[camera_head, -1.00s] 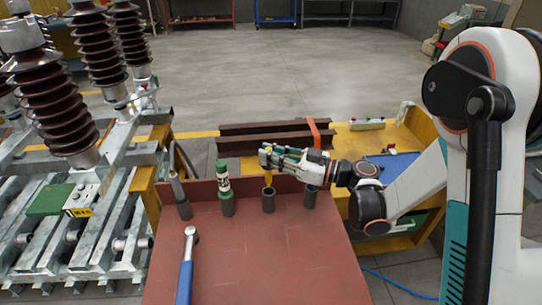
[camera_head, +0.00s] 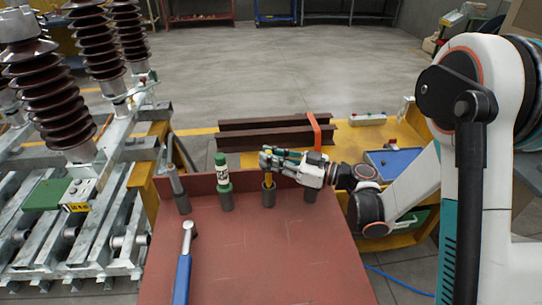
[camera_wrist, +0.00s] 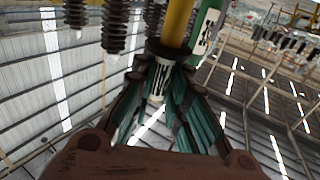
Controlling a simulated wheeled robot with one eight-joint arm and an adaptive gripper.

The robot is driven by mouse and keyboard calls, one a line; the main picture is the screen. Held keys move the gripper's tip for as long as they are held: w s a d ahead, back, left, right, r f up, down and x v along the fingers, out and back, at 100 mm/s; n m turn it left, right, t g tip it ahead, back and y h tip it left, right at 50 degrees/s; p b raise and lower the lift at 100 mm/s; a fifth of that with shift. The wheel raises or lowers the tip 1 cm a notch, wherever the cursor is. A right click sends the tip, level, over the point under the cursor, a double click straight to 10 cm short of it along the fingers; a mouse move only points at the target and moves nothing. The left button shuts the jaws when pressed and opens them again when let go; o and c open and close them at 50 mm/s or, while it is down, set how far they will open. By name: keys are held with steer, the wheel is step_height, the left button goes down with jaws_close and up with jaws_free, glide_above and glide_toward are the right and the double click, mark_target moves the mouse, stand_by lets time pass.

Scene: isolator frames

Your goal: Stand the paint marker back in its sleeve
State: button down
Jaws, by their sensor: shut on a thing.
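My gripper (camera_head: 268,160) is shut on the yellow paint marker (camera_head: 267,180), above the red board. The marker is upright, and its lower end meets the mouth of a dark grey sleeve (camera_head: 268,198). How deep it sits inside is hidden. In the wrist view, which is upside down, the teal fingers (camera_wrist: 165,105) close around the marker near its black collar and white striped end. Its yellow body (camera_wrist: 176,22) runs away from the fingers.
A green-and-white marker (camera_head: 222,172) stands in the sleeve to the left. A grey-handled tool (camera_head: 175,182) stands in the far-left sleeve. Another sleeve (camera_head: 310,195) is under my wrist. A blue-handled wrench (camera_head: 183,270) lies front left; the board's front right is clear.

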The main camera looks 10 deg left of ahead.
steer(key=shift+f, duration=3.35)
steer(key=c, duration=1.5)
jaws_free()
steer(key=shift+r, duration=5)
